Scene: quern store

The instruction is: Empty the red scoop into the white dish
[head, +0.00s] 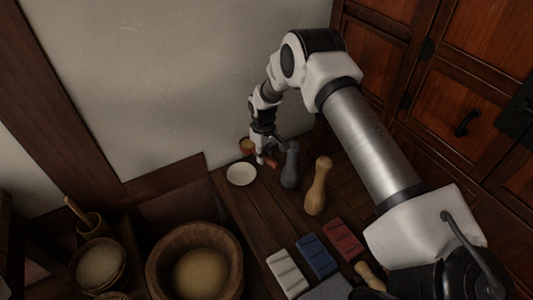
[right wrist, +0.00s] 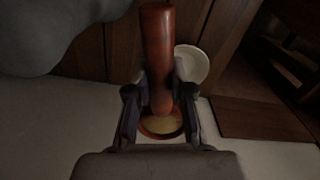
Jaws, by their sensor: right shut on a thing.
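The red scoop is in my right gripper (head: 262,152); its red-brown handle (right wrist: 157,50) runs between the two fingers in the right wrist view. Its round bowl (right wrist: 160,127) shows yellowish contents inside. In the head view the scoop's bowl (head: 246,145) is small and partly hidden by the gripper, near the wall. The white dish (head: 241,174) stands on the wooden top, just below the scoop in the head view. In the right wrist view the dish (right wrist: 192,65) shows beside the handle, partly covered; its inside looks pale. My left gripper is not in view.
A blue-grey pestle-like thing (head: 290,167) stands close right of my right gripper, and a tan wooden one (head: 317,187) farther right. White (head: 287,273), blue (head: 316,256) and red (head: 343,237) ridged blocks lie nearer. A large wooden bowl (head: 160,265) is at lower left.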

